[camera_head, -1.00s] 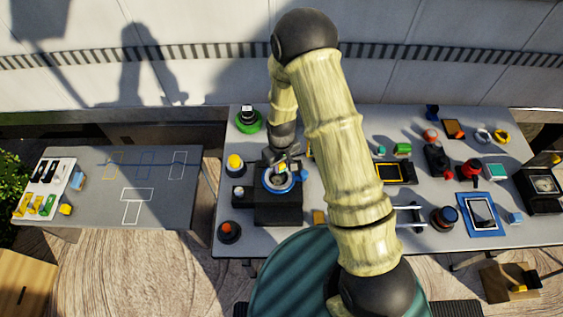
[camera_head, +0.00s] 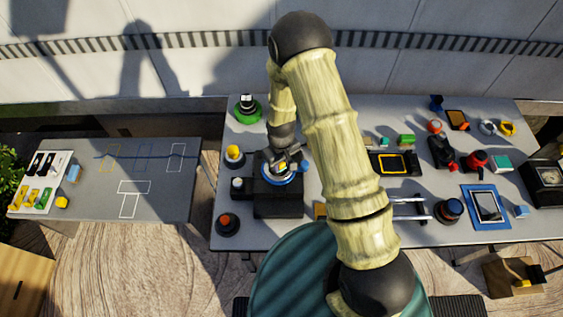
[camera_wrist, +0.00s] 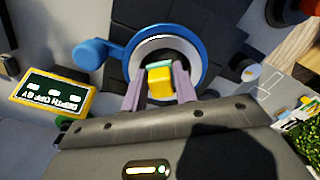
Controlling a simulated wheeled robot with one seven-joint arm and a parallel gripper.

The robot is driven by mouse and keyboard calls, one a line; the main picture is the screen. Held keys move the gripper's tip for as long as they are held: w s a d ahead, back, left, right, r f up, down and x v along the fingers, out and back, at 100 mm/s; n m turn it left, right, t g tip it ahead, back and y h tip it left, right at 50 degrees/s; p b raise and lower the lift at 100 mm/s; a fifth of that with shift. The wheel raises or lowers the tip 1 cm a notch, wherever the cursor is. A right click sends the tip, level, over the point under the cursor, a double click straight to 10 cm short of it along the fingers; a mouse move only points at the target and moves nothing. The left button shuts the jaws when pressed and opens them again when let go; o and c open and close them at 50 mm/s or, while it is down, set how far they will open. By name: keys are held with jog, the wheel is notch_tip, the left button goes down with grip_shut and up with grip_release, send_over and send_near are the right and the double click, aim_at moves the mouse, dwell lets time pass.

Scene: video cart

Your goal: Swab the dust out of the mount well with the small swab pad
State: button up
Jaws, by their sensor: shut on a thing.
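The mount well (camera_wrist: 160,48) is the round opening inside a blue ring with a side lever (camera_wrist: 95,50), on a black block (camera_head: 278,205) on the table. The blue ring also shows in the head view (camera_head: 283,182). My gripper (camera_wrist: 159,88) is shut on the small swab pad (camera_wrist: 160,80), a yellow block with a teal edge. The pad appears over the well, inside the ring's outline. Whether it touches the well floor I cannot tell. Any dust in the well is too small or hidden to see.
A yellow-topped knob (camera_head: 233,153), a white-topped knob (camera_head: 237,183) and a red-orange button (camera_head: 227,221) stand left of the block. A green-ringed post (camera_head: 247,107) is behind. Several devices crowd the table's right side. A grey side table (camera_head: 175,210) stands at left.

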jog(key=shift+f, duration=0.35)
dwell(0.4)
jog(key=shift+a+r+b, duration=0.15)
jog(key=shift+a+b, duration=0.15)
jog(key=shift+a, duration=0.35)
jog(key=shift+d, duration=0.15)
jog(key=shift+d+f, duration=0.2)
jog(key=shift+d, duration=0.3)
